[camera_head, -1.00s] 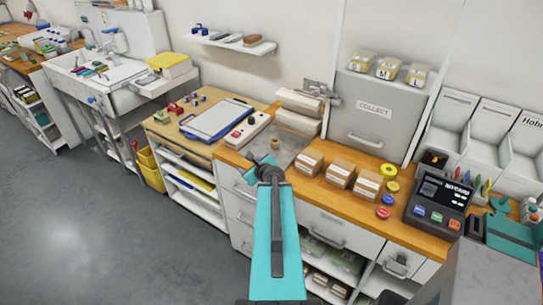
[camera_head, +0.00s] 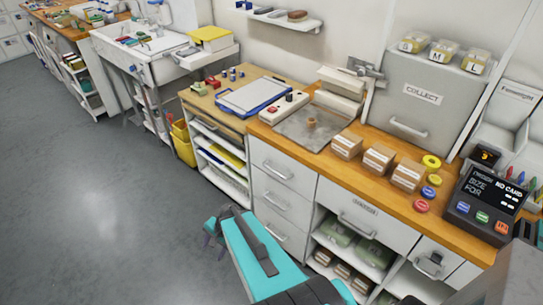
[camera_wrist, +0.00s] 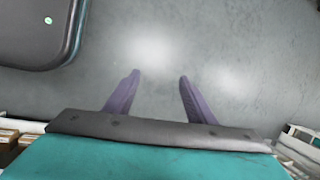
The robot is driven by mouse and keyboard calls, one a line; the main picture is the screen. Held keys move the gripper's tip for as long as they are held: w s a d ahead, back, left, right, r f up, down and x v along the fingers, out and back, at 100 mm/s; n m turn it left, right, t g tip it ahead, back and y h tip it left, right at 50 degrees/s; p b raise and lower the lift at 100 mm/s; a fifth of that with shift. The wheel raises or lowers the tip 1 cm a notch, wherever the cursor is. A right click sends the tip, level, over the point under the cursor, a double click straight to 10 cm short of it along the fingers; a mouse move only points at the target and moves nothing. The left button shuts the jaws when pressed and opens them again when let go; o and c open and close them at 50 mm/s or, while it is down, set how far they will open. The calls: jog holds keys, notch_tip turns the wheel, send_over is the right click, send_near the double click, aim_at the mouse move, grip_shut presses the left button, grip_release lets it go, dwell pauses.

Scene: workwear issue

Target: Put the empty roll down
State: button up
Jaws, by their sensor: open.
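My gripper (camera_head: 210,238) is out over the grey floor, in front of and below the counter, well apart from the roll. In the wrist view my gripper (camera_wrist: 158,82) shows two purple fingers spread apart with only floor between them. The roll is not in the wrist view.
A terminal (camera_head: 485,205) stands at the right. The floor (camera_head: 110,220) at left is clear.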

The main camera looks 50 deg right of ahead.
jog(key=s+a+f+n+g+h+b, duration=0.1)
jog(key=s+a+f+n+g+b, duration=0.1)
jog(key=s+a+f+n+g, duration=0.2)
jog(key=s+a+f+n+g+h+b, duration=0.2)
jog(key=s+a+f+n, duration=0.6)
jog(key=s+n, duration=0.4)
jog(key=s+f+g+b, duration=0.1)
jog(key=s+g, duration=0.1)
jog(key=s, duration=0.3)
jog(key=shift+s+f+g, duration=0.15)
jog(key=shift+f+g, duration=0.15)
jog(key=shift+g, duration=0.1)
jog(key=shift+a, duration=0.1)
jog(key=c, duration=0.5)
jog(key=shift+a, duration=0.1)
